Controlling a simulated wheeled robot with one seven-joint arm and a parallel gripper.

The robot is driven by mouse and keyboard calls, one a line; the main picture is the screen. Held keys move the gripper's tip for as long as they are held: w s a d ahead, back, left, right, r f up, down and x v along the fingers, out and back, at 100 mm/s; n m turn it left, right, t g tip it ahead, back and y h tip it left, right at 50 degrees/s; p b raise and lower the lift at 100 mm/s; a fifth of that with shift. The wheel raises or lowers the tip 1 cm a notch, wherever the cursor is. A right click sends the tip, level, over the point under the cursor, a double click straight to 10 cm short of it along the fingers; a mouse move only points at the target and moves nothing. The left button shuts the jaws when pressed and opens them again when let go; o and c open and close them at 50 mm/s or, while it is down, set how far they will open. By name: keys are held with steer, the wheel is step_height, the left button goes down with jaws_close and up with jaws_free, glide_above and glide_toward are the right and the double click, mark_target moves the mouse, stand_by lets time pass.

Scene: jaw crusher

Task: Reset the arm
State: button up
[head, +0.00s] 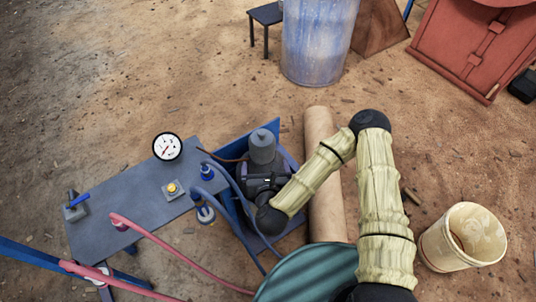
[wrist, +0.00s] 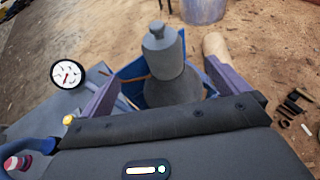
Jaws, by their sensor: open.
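My arm reaches from the lower right of the head view, bends at a dark elbow and comes down to the left. My gripper (wrist: 162,72) is open, with its two purplish fingers wide apart in the wrist view. A grey, bottle-shaped part (wrist: 160,55) stands upright between the fingers as seen there. I see no finger touching it, and I cannot tell whether the fingers are around it or above it. In the head view the grey part's top (head: 262,147) shows just beyond my dark wrist, which hides its lower part.
The grey bench (head: 130,205) at left carries a round gauge (head: 167,147), a yellow button (head: 172,188) and a blue-handled valve (head: 76,203). Pink and blue hoses run nearby. A blue drum (head: 315,40) stands behind, and a cream bucket (head: 462,238) stands at right. Dirt floor lies open at upper left.

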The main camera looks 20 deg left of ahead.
steer(key=w+d+r+n+g+p, duration=0.1)
steer(key=d+r+n+g, duration=0.15)
steer(key=d+n, duration=0.45)
steer(key=w+d+r+n+g+h+p, duration=0.1)
steer(key=d+r+n+g+p, duration=0.2)
steer(key=n, duration=0.7)
steer(key=w+d+r+n+g, duration=0.2)
steer(key=d+r+n, duration=0.3)
steer(key=n, duration=0.4)
steer(key=s+d+r+n+g+h+p, duration=0.1)
steer(key=s+d+r+n, duration=0.2)
steer(key=d+r, duration=0.3)
steer(key=s+d+r+n+g+h, duration=0.1)
steer(key=s+d+r+n+h, duration=0.1)
steer(key=s+d+r, duration=0.3)
steer(key=shift+s+d+r+n+g+h+p, duration=0.35)
steer(key=shift+s+d+n, duration=0.25)
steer(key=shift+d, duration=0.6)
steer(key=shift+w, duration=0.1)
